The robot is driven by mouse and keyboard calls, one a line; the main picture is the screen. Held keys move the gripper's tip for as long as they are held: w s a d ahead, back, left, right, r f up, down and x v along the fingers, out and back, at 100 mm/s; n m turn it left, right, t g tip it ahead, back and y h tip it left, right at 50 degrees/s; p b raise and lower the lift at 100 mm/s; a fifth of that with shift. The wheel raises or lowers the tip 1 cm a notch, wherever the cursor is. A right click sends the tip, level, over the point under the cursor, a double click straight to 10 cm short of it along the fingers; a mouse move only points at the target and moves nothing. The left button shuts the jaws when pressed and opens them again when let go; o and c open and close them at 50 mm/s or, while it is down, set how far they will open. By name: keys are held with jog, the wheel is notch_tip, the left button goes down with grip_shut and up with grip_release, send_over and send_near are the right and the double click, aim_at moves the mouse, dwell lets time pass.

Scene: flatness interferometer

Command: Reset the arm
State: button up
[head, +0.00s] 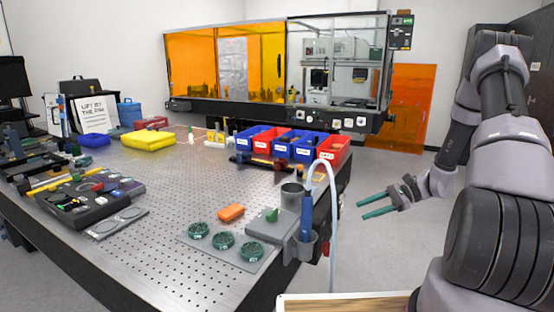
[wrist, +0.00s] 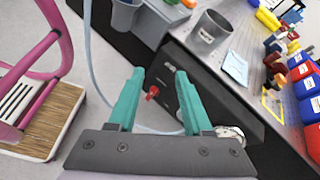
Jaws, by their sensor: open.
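My gripper (head: 376,204) is out past the right end of the optical table (head: 150,255), above the floor and clear of the table in the head view. Its two green fingers are spread apart with nothing between them. The gripper also shows in the wrist view (wrist: 158,95), where the fingers point towards the dark side of the table end. My arm comes in from the right side of the head view and is bent at the elbow.
A pale hose (head: 332,215) arches beside a metal cup (head: 292,195) at the table's near right corner. Blue and red bins (head: 325,148) line the far right edge. Floor right of the table is open.

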notch_tip(320, 180, up, 13)
jog(key=s+a+n+g+h, duration=0.1)
jog(key=s+a+n+h, duration=0.1)
jog(key=s+n+h, duration=0.15)
jog(key=s+a+r+n+t+h, duration=0.1)
jog(key=s+r+n+t+h, duration=0.2)
jog(key=s+r, duration=0.5)
jog(key=s+a+r+n+t+h, duration=0.1)
jog(key=s+r+n+t+h, duration=0.2)
jog(key=s+r, duration=0.6)
jog(key=shift+s+a+r+n+t+h, duration=0.3)
jog(key=shift+r+t+h, duration=0.6)
jog(key=shift+r, duration=2.3)
jog(key=shift+w+d, duration=0.1)
